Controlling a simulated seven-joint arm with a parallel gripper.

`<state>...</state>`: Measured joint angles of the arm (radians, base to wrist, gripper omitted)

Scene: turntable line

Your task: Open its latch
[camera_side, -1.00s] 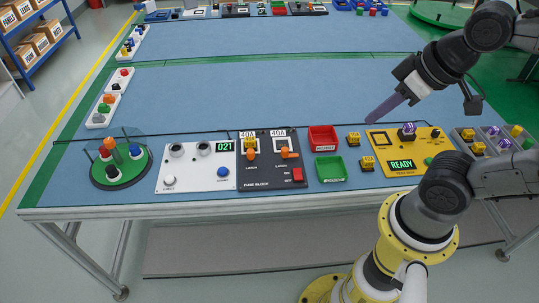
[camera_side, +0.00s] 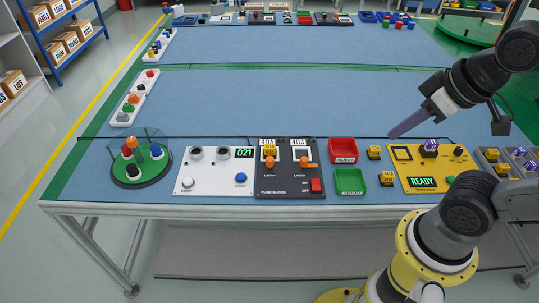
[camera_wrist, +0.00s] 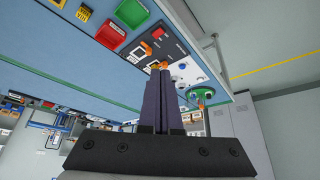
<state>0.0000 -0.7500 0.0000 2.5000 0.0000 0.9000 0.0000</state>
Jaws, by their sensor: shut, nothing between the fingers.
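The black fuse block (camera_side: 290,187) lies flat near the table's front edge, with two orange latches. The left latch (camera_side: 269,162) stands upright below a yellow fuse (camera_side: 269,150) in the left slot. The right latch (camera_side: 309,163) has its handle turned sideways to the right, below a slot (camera_side: 301,154) that looks empty. My gripper (camera_side: 392,135) is shut and empty, above the table to the right of the fuse block and apart from it. In the wrist view, the purple fingers (camera_wrist: 158,72) are together and partly cover the fuse block (camera_wrist: 172,47).
A red tray (camera_side: 342,144) and a green tray (camera_side: 350,188) stand right of the fuse block, then loose yellow fuses (camera_side: 387,178) and a yellow tester panel (camera_side: 455,184) reading READY. A white panel (camera_side: 213,184) and a green turntable (camera_side: 130,177) stand left.

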